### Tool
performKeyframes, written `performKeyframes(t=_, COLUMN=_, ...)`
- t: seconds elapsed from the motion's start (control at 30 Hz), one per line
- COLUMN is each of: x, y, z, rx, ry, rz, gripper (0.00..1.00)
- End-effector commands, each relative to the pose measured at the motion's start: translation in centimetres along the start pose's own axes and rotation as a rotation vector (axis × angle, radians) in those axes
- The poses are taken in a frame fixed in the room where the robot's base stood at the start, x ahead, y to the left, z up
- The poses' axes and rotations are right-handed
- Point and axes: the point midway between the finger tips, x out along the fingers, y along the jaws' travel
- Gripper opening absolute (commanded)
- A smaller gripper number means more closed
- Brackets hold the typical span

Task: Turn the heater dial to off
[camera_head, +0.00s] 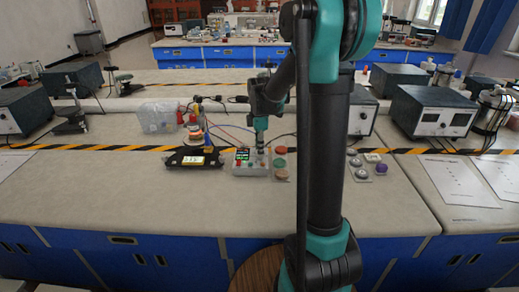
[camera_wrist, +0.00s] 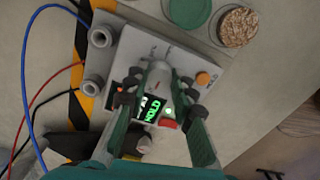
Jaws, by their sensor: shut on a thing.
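The heater is a small grey control box (camera_head: 243,170) on the bench, with a lit display showing green characters. In the wrist view the box (camera_wrist: 128,50) fills the middle. Its grey dial (camera_wrist: 160,73) stands between my fingertips. My gripper (camera_head: 260,148) points down over the box, and its fingers (camera_wrist: 158,96) are closed around the dial. The display (camera_wrist: 148,110), a red button (camera_wrist: 168,124) and an orange button (camera_wrist: 204,79) show near the fingers. The dial's pointer and the markings around it are too small or too hidden to read.
Red and blue cables (camera_wrist: 46,82) run beside the box terminals. A black device (camera_head: 193,159) lies left of the box. Round green and brown samples (camera_head: 280,163) sit just right. Black-and-yellow tape (camera_head: 110,148) crosses the bench. The front of the bench is clear.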

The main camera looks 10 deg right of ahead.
Motion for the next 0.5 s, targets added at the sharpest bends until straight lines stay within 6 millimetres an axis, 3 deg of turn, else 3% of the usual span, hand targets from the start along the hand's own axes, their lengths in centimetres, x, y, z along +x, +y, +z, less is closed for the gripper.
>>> performKeyframes(t=0.43, x=-0.03, y=0.07, z=0.01, rx=-0.01, ry=0.0, rz=0.001, gripper=0.0)
performKeyframes(t=0.47, x=-0.03, y=0.07, z=0.01, rx=-0.01, ry=0.0, rz=0.001, gripper=0.27)
performKeyframes(t=0.5, x=-0.03, y=0.07, z=0.01, rx=-0.01, ry=0.0, rz=0.001, gripper=0.32)
